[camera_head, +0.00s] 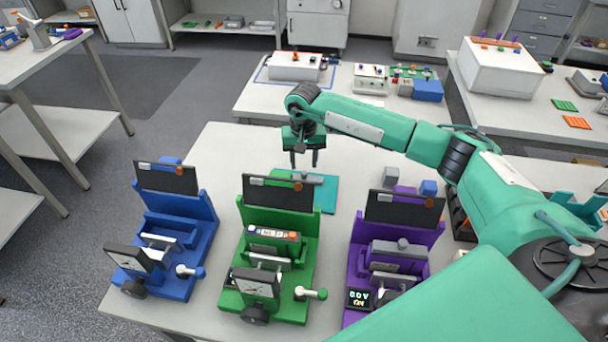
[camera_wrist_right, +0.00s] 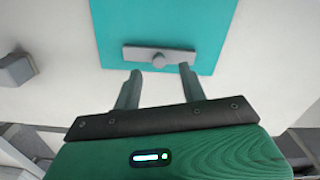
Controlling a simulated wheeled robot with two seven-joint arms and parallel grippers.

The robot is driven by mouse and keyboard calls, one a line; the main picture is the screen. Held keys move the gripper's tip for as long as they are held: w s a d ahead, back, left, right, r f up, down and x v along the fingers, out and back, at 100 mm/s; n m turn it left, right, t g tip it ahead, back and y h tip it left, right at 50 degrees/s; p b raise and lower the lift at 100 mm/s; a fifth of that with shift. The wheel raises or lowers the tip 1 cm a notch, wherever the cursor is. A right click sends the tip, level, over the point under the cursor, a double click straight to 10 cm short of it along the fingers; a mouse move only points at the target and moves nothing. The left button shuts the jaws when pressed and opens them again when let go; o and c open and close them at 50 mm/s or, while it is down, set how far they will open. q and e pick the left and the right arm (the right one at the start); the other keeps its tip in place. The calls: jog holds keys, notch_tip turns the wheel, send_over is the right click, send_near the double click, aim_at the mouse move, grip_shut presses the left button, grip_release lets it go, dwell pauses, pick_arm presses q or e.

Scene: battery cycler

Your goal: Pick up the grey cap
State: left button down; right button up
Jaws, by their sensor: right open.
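The grey cap (camera_wrist_right: 158,57) is a flat grey bar with a round knob in its middle. It lies on a teal mat (camera_wrist_right: 165,20). In the head view, the cap (camera_head: 308,178) shows near the far edge of the mat (camera_head: 328,196), partly hidden behind the green cycler's dark panel. My right gripper (camera_head: 304,163) is open and empty, pointing down over the cap. In the right wrist view, the fingertips (camera_wrist_right: 158,72) appear just short of the knob, one to each side; they look apart from the cap. My left gripper is out of view.
Blue (camera_head: 170,235), green (camera_head: 270,245) and purple (camera_head: 395,250) cyclers stand along the table's near side. The purple one holds a grey battery-like block. A grey block (camera_head: 390,176) and a blue block (camera_head: 428,187) stand right of the mat. The table left of the mat is clear.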

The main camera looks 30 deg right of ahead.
aim_at(304, 172)
notch_tip(304, 172, down, 3)
jog(key=shift+s+f+p, duration=0.15)
jog(key=shift+p, duration=0.6)
jog(key=shift+f, duration=0.3)
grip_shut()
